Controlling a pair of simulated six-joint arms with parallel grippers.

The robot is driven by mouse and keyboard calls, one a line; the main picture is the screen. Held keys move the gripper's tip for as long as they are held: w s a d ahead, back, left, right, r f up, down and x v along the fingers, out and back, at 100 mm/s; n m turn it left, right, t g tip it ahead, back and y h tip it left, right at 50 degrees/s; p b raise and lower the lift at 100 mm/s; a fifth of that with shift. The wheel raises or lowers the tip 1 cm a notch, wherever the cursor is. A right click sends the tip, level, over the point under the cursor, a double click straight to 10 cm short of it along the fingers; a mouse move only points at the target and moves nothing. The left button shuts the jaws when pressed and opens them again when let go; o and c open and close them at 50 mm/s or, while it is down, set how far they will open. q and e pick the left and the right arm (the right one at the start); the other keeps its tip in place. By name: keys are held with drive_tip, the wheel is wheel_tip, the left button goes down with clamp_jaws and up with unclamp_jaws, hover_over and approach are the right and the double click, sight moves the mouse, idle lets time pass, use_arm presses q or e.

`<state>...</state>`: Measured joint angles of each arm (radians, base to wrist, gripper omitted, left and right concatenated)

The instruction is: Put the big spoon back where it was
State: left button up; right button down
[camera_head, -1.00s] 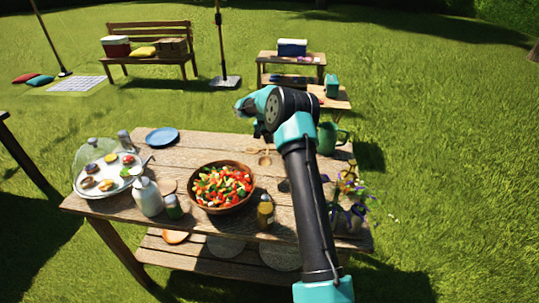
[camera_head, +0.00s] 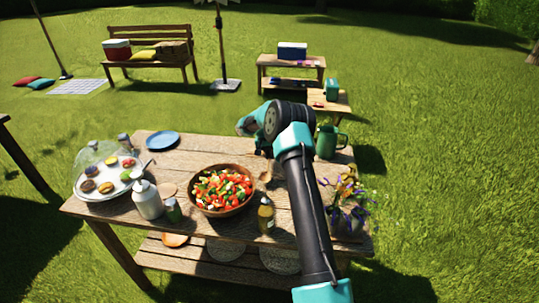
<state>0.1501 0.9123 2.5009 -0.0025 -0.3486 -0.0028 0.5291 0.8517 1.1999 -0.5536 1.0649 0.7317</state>
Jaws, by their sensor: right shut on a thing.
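The big wooden spoon (camera_head: 265,176) shows in the head view just right of the salad bowl (camera_head: 222,191). Its lower end is visible below my right gripper (camera_head: 263,153), and its upper part is hidden by the gripper. My right gripper is shut on the spoon over the back middle of the wooden table (camera_head: 190,160). I cannot tell whether the spoon touches the table. My left gripper is not in view.
A blue plate (camera_head: 162,140), a domed tray of small cakes (camera_head: 108,178), a white bottle (camera_head: 147,200) and an oil bottle (camera_head: 266,215) stand on the table. A green watering can (camera_head: 328,142) and a flower vase (camera_head: 348,215) stand at the right.

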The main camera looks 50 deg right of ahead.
drive_tip(key=shift+f, duration=0.35)
drive_tip(key=c, duration=1.2)
unclamp_jaws()
drive_tip(key=r, duration=0.4)
drive_tip(key=w+a+r, duration=0.1)
drive_tip(key=r, duration=0.3)
drive_tip(key=w+r, duration=0.1)
drive_tip(key=r, duration=0.3)
drive_tip(key=shift+a+r, duration=0.15)
drive_tip(key=shift+r, duration=0.15)
